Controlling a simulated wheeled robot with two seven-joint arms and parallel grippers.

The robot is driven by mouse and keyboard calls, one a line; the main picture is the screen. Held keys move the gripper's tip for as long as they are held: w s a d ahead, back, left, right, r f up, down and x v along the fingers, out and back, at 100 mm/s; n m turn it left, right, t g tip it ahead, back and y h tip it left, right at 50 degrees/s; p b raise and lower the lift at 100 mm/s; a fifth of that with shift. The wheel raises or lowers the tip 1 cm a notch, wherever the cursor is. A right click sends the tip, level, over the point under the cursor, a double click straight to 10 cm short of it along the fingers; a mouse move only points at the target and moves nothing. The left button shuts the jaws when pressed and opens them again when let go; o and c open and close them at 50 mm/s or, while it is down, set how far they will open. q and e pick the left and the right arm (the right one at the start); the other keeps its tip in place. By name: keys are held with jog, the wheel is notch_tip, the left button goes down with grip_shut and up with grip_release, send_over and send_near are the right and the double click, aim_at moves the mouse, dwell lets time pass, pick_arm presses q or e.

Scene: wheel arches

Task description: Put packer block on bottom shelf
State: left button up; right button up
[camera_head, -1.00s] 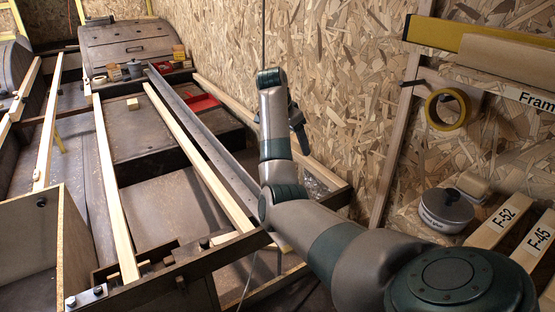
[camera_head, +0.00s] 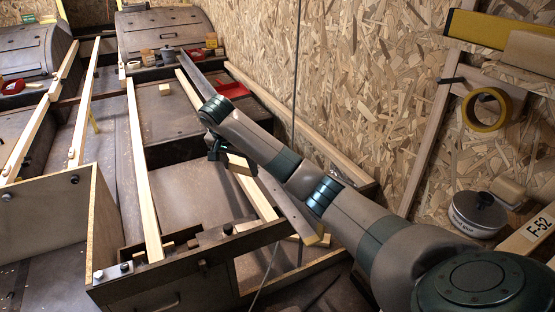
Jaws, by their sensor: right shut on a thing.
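My right gripper (camera_head: 216,148) is over the framed bench at the centre, at the far end of my outstretched arm, partly hidden by its own wrist. A pale wooden block (camera_head: 240,164) shows right beside its dark jaws, and the gripper appears shut on it, above a long pale lath. A smaller pale block (camera_head: 165,89) lies apart on the dark panel further back. At the right, a lower wall ledge carries a glue tin (camera_head: 478,214) and a wooden piece marked F-52 (camera_head: 540,228). Which surface is the bottom shelf is not clear. My left gripper is out of view.
Long pale laths (camera_head: 143,170) run along the bench. A red tray (camera_head: 233,90) and curved wheel arches (camera_head: 165,32) are at the back. A tape roll (camera_head: 487,109) hangs on the right wall, under a yellow level (camera_head: 500,27). A thin vertical cable crosses the view.

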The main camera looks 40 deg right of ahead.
jog(key=s+a+r+n+t+y, duration=0.1)
jog(key=s+a+r+n, duration=0.2)
jog(key=a, duration=0.5)
jog(key=s+a+r+n+t+y, duration=0.1)
jog(key=s+a+r+n, duration=0.2)
jog(key=s+a+n, duration=0.2)
jog(key=a, duration=0.2)
jog(key=shift+s+a+r+n, duration=0.15)
jog(key=shift+a+n, duration=0.15)
jog(key=shift+a, duration=0.1)
jog(key=s+a+n, duration=0.1)
jog(key=s+a, duration=0.1)
jog(key=s, duration=0.1)
jog(key=s+a+f+n+y, duration=0.1)
jog(key=s, duration=0.2)
jog(key=s+a+f+n, duration=0.1)
jog(key=s+a, duration=0.1)
jog(key=s, duration=0.1)
jog(key=shift+s+a+n+y, duration=0.1)
jog(key=shift+a+n+y, duration=0.2)
jog(key=shift+n+y, duration=0.1)
jog(key=shift+a, duration=0.1)
